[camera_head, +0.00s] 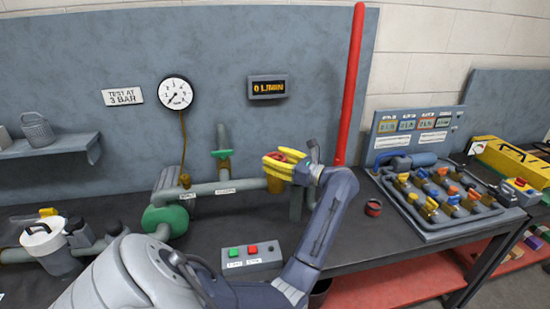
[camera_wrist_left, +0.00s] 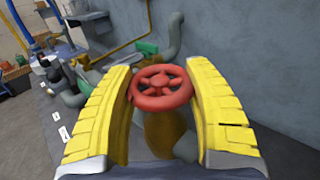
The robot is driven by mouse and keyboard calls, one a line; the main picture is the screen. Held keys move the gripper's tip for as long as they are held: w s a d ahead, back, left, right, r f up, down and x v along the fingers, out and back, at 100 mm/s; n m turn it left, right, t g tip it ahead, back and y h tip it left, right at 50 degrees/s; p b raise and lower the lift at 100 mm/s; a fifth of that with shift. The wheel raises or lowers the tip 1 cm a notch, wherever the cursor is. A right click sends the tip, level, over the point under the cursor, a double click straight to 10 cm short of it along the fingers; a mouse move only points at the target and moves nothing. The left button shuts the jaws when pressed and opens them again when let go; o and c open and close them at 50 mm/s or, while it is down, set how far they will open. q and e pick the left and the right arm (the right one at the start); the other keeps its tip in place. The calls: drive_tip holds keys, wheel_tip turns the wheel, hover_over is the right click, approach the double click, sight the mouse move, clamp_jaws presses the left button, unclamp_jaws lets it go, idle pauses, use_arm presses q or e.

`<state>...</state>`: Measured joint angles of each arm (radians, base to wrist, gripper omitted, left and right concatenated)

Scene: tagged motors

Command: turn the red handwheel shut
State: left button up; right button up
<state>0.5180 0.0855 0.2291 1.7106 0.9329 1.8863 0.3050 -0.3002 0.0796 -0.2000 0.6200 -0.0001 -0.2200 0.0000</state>
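The red handwheel (camera_wrist_left: 161,85) sits on a brass-coloured valve body (camera_wrist_left: 163,130) in the left wrist view. My left gripper (camera_wrist_left: 162,100) has its two yellow fingers spread on either side of the wheel. The left finger is close to the rim, and I cannot tell if it touches. My right gripper is not in view.
A grey pipe (camera_head: 232,186) runs along the back wall, with a round gauge (camera_head: 175,93) above it. A button box (camera_head: 251,255) with green and red buttons sits on the bench.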

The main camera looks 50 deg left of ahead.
use_arm(q)
drive_tip(key=shift+r, duration=0.1)
drive_tip(key=c, duration=0.5)
drive_tip(key=shift+r, duration=0.1)
drive_tip(key=shift+c, duration=0.5)
drive_tip(key=shift+t, duration=0.3)
